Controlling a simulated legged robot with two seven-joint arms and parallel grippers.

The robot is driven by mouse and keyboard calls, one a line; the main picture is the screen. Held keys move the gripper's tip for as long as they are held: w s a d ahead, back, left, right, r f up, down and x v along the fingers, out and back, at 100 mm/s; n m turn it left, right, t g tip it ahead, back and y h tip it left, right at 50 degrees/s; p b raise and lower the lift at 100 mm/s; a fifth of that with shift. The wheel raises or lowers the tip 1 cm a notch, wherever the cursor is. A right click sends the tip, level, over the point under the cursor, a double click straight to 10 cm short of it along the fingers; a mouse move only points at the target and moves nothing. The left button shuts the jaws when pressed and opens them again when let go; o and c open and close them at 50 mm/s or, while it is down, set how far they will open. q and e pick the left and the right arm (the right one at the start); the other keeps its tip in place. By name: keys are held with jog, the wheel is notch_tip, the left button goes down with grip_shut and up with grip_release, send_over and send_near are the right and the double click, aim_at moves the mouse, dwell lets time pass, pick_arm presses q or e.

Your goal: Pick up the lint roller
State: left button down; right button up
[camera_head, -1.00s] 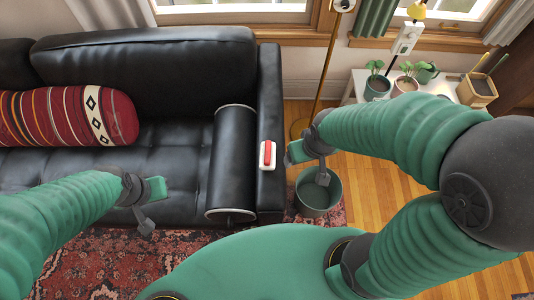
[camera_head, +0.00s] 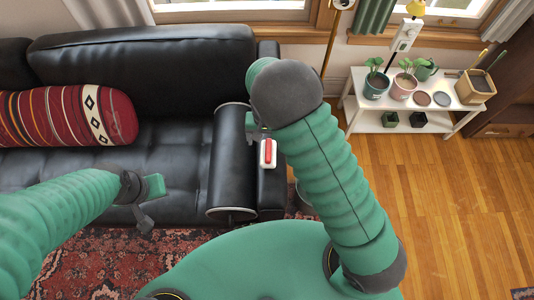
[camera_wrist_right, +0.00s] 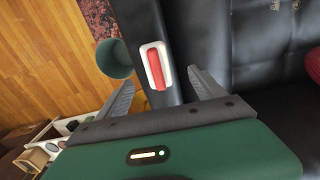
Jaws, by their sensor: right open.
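The lint roller, a red piece on a white base (camera_head: 268,153), lies on the black sofa's right armrest (camera_head: 271,195). In the right wrist view the lint roller (camera_wrist_right: 156,66) shows ahead, lined up between the two grey fingers. My right gripper (camera_wrist_right: 161,78) is open and empty, its fingers apart on either side of that line; contact with the roller does not show. In the head view my right gripper (camera_head: 257,133) is at the armrest just behind the roller, partly hidden by my arm. My left gripper (camera_head: 148,205) hangs above the sofa's front edge, away from the roller.
A green bin (camera_wrist_right: 114,58) stands on the floor beside the armrest, mostly hidden by my arm in the head view. A striped red bolster (camera_head: 65,115) lies on the sofa. A white plant shelf (camera_head: 400,122) stands at the right. Wooden floor is clear at right.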

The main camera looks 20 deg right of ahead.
aim_at(268, 149)
jog(key=f, duration=0.8)
jog(key=shift+w+d+f+b, duration=0.25)
jog(key=shift+d+f+b, duration=0.05)
jog(key=shift+d+f, duration=0.1)
jog(key=f, duration=0.5)
jog(key=shift+w+d, duration=0.35)
jog(key=shift+w, duration=0.05)
jog(key=shift+s+d+r, duration=0.1)
jog(key=shift+r, duration=0.05)
jog(key=c, duration=0.4)
grip_shut()
jog(key=shift+r, duration=0.5)
notch_tip(268, 149, up, 2)
jog(key=shift+r, duration=0.15)
jog(key=s+a, duration=0.1)
jog(key=s, duration=0.4)
jog(key=s+a+r, duration=0.1)
jog(key=s+a, duration=0.1)
jog(key=s, duration=0.3)
jog(key=s+a, duration=0.1)
jog(key=s, duration=0.4)
jog(key=shift+s+a+r+b, duration=0.2)
jog(key=shift+r+b, duration=0.15)
jog(key=shift+b, duration=0.05)
